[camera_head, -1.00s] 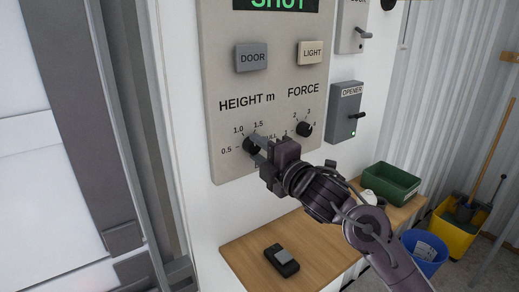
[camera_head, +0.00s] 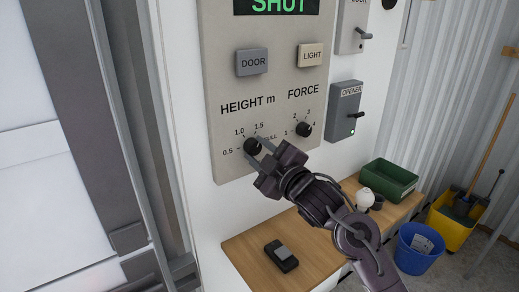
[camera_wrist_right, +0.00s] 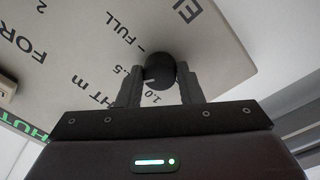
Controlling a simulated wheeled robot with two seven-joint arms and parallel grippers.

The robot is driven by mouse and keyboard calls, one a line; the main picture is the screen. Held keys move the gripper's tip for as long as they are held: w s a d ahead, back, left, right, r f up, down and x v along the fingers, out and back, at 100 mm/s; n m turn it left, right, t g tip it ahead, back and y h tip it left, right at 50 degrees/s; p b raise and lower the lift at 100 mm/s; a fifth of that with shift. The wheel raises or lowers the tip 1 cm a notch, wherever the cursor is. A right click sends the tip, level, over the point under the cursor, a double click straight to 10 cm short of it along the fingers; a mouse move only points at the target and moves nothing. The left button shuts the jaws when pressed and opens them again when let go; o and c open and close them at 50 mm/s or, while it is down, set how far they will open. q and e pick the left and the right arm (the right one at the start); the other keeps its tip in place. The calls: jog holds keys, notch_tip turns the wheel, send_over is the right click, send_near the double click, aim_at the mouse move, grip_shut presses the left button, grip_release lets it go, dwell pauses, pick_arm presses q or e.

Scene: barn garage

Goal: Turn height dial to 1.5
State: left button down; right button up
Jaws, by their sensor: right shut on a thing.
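The black round height dial (camera_head: 252,146) sits low on the beige control panel (camera_head: 285,85), under the words HEIGHT m. Marks 0.5, 1.0 and 1.5 show around it, with FULL partly hidden by my gripper. My right gripper (camera_head: 260,152) reaches it from the lower right. In the right wrist view the dial (camera_wrist_right: 160,70) is between the two fingers (camera_wrist_right: 160,86), which are shut on its sides. I cannot tell for sure which mark the dial points to. My left gripper is not in view.
The force dial (camera_head: 304,129) is close to the right of my gripper. DOOR (camera_head: 252,62) and LIGHT (camera_head: 310,55) buttons sit above. The opener box (camera_head: 343,112) is farther right. A wooden shelf (camera_head: 235,247) below holds a small dark device (camera_head: 281,256) and a green bin (camera_head: 388,180).

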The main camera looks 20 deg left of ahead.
jog(key=shift+f, duration=0.1)
dwell(0.4)
jog(key=o, duration=1)
jog(key=shift+s+d+f, duration=0.1)
jog(key=shift+s+d, duration=0.2)
jog(key=shift+d, duration=0.2)
jog(key=b+v, duration=0.2)
jog(key=v, duration=0.4)
jog(key=shift+s+d, duration=0.25)
jog(key=shift+d, duration=0.05)
jog(key=shift+m, duration=0.3)
